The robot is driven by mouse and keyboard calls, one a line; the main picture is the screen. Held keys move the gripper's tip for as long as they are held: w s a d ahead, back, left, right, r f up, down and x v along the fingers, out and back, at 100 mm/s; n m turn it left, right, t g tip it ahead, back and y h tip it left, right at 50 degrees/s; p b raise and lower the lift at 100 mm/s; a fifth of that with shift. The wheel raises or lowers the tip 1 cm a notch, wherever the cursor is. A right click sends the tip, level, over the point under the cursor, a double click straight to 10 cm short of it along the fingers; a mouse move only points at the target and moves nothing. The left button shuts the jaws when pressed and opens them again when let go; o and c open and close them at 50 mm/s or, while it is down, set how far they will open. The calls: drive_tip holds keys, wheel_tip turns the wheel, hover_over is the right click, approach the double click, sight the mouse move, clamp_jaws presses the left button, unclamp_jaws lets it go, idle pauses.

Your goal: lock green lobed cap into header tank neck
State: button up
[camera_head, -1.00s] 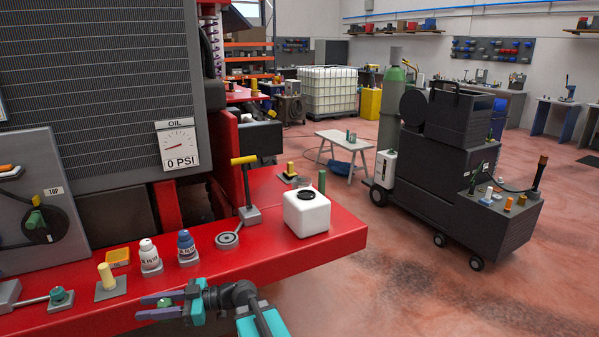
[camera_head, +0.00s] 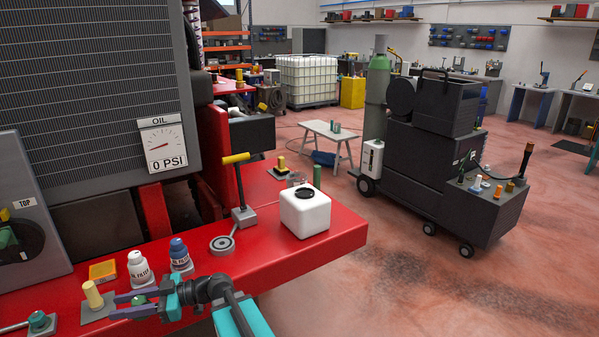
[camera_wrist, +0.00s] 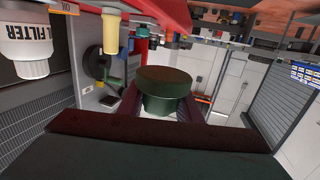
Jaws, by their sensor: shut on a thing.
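The green cap (camera_wrist: 165,90) sits between my gripper's fingers in the wrist view, its round flat face showing and its lobes hard to make out. In the head view my gripper (camera_head: 126,306) is at the lower left, shut on the cap, of which only a little green (camera_head: 138,300) shows between the purple fingers. A white, boxy tank (camera_head: 305,217) stands on the red bench to the right of and beyond my gripper. Its dark round neck (camera_head: 304,193) faces up and looks uncovered. The cap is well apart from the neck.
Two filter bottles, one white-capped (camera_head: 139,270) and one blue-capped (camera_head: 180,256), stand near my gripper. A yellow-handled lever (camera_head: 239,190) rises just left of the tank. The red bench (camera_head: 290,256) is bare in front of the tank, and open floor lies right.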

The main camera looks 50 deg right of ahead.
drive_tip(key=shift+d, duration=0.25)
